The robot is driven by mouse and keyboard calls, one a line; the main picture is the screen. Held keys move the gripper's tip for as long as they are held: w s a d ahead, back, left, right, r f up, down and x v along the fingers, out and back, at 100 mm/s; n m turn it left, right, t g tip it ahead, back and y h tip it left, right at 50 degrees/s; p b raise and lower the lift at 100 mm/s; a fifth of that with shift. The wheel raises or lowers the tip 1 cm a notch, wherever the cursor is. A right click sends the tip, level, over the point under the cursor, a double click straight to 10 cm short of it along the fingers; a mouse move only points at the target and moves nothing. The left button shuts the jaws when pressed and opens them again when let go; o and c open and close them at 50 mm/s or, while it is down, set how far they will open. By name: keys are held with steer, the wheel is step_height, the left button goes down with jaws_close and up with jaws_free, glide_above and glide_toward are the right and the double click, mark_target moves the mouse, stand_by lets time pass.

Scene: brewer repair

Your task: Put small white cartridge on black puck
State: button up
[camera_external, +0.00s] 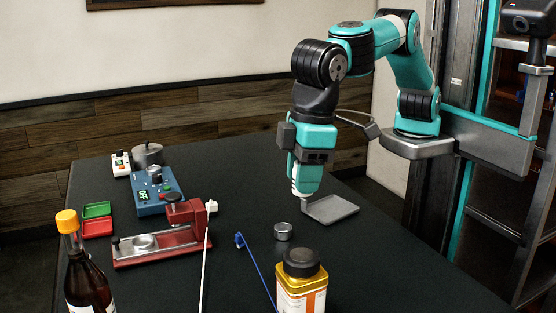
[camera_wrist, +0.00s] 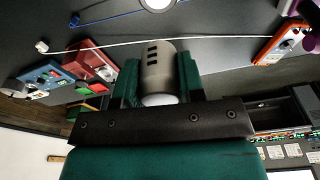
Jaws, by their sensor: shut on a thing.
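My gripper (camera_external: 304,188) points down above the dark table, beside a grey tray. In the wrist view, its teal fingers (camera_wrist: 160,80) are shut on a pale cylinder with dark slots, which looks like the small white cartridge (camera_wrist: 157,66). In the external view the fingers mostly hide it. A small round metallic-grey puck with a dark side (camera_external: 283,232) sits on the table in front of my gripper; I cannot tell whether it is the black puck. A round pale-topped thing (camera_wrist: 158,4) is cut off at the wrist view's top edge.
The grey tray (camera_external: 340,212) lies close to my gripper. A yellow canister with a black lid (camera_external: 302,282) and a bottle (camera_external: 88,280) stand in front. A red fixture (camera_external: 165,250), blue device (camera_external: 160,203) and white and blue cables lie left. The table's right side is clear.

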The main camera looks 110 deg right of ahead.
mark_target(299, 255)
step_height(299, 255, down, 12)
steer(key=p, duration=0.3)
steer(key=shift+f, duration=0.15)
steer(key=shift+f, duration=0.1)
steer(key=o, duration=0.9)
